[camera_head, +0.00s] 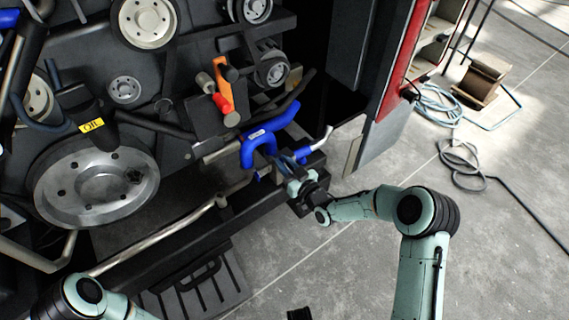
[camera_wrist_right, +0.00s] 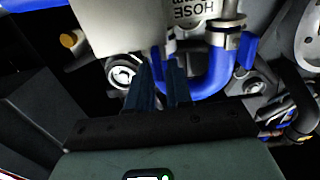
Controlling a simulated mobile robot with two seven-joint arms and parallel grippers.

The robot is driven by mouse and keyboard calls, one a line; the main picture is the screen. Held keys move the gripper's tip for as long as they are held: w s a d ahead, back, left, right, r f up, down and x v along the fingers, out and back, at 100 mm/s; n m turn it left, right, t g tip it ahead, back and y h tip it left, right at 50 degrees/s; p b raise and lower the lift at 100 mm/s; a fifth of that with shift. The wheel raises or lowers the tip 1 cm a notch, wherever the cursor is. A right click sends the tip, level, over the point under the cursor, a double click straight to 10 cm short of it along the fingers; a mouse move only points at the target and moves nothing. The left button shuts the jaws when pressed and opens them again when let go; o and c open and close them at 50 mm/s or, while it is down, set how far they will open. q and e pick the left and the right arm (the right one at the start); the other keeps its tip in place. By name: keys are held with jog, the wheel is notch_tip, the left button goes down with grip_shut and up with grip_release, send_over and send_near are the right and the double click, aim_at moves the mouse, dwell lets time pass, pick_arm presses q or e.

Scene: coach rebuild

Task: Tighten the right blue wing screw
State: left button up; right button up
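A blue hose (camera_head: 262,138) bends in front of the engine, and its U-bend (camera_wrist_right: 212,82) fills the middle of the right wrist view, with a metal clamp at each end. One blue wing screw (camera_wrist_right: 248,51) sits beside the right-hand clamp. Another blue wing screw (camera_wrist_right: 157,60) shows at the left-hand clamp, between the fingertips of my right gripper (camera_wrist_right: 161,66). The fingers stand slightly apart around it; whether they press on it is unclear. In the head view my right gripper (camera_head: 286,164) is at the lower end of the blue hose. My left gripper is out of view.
Pulleys (camera_head: 95,187), an orange-red part (camera_head: 220,88) and a metal pipe (camera_head: 160,232) crowd the engine. A red-edged panel (camera_head: 395,70) stands to the right.

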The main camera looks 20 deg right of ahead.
grip_shut()
